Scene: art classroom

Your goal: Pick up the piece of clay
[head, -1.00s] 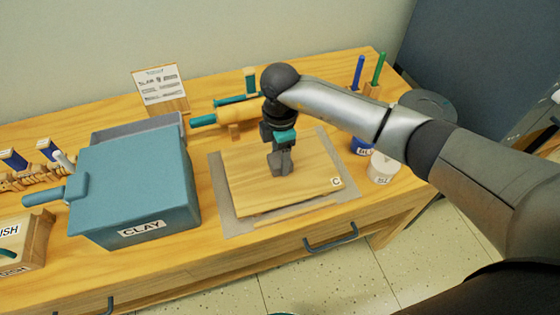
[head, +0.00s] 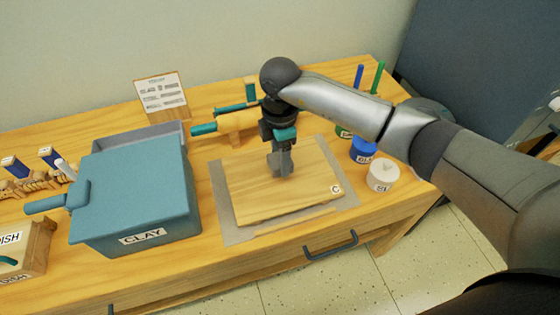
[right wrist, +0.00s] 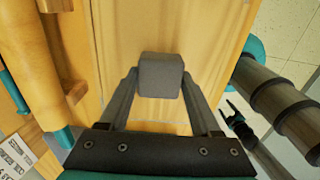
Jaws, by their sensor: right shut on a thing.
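The piece of clay (right wrist: 161,75) is a small grey block, seen between the fingertips of my right gripper in the right wrist view. My right gripper (head: 281,165) is shut on it, above the wooden board (head: 305,200) marked C. In the head view the grey clay and the grey fingers blend together, so I cannot tell how far they are above the board. The blue box labelled CLAY (head: 135,190) stands left of the board with its lid on.
A rolling pin (head: 235,122) rests behind the board. A blue jar (head: 363,150) and a white jar (head: 383,175) stand to the right. A sign (head: 160,95) stands at the back. A drawer handle (head: 331,246) is on the table front.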

